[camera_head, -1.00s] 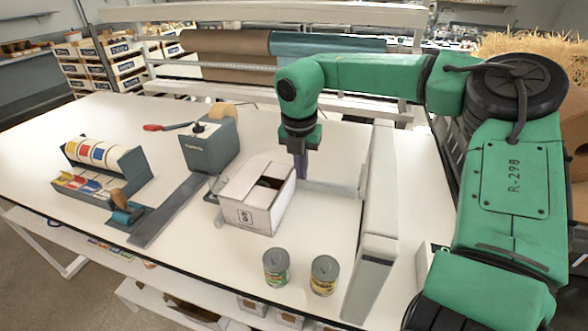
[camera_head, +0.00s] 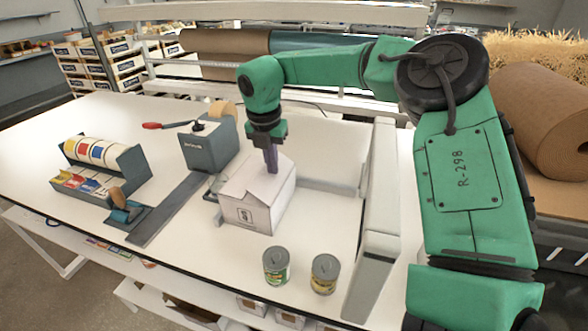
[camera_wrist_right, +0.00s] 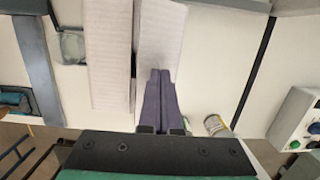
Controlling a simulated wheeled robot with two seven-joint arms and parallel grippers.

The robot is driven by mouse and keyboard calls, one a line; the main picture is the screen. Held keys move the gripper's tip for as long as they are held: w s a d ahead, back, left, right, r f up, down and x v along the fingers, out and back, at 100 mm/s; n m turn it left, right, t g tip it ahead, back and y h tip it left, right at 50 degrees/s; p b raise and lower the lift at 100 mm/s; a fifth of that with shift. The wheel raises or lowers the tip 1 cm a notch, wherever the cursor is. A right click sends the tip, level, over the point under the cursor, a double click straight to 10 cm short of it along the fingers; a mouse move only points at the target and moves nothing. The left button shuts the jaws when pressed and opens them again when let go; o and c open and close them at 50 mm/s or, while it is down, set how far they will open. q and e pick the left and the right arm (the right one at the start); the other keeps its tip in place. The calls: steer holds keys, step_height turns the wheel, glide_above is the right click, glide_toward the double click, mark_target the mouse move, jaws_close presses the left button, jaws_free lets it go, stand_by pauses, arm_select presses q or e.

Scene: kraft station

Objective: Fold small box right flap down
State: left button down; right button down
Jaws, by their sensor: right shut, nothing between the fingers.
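The small white box (camera_head: 243,213) stands on the table in the head view, with a dark printed mark on its front. Its left flap (camera_head: 244,183) slopes slightly upward over the top. Its right flap (camera_wrist_right: 160,35) lies across the right part of the top, and in the wrist view a narrow gap separates it from the left flap (camera_wrist_right: 110,55). My right gripper (camera_head: 272,170) is shut and empty, its purple fingers pointing down at the right flap. The fingertips (camera_wrist_right: 160,72) cover part of that flap; contact looks likely. My left gripper is out of view.
Two cans (camera_head: 276,266) (camera_head: 325,273) stand in front of the box. A grey tape dispenser (camera_head: 208,148) and a label-roll holder (camera_head: 105,170) are to the left. A white rail (camera_head: 378,190) runs along the right.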

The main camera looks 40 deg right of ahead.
steer(key=shift+w+a+f, duration=0.15)
steer(key=shift+w+a, duration=0.05)
steer(key=shift+w, duration=0.1)
steer(key=shift+f+b, duration=0.25)
steer(key=shift+b, duration=0.05)
steer(key=shift+w+a+f+b, duration=0.15)
steer(key=shift+w+f+b, duration=0.05)
steer(key=shift+f+b, duration=0.3)
steer(key=shift+w, duration=0.1)
steer(key=shift+r, duration=0.2)
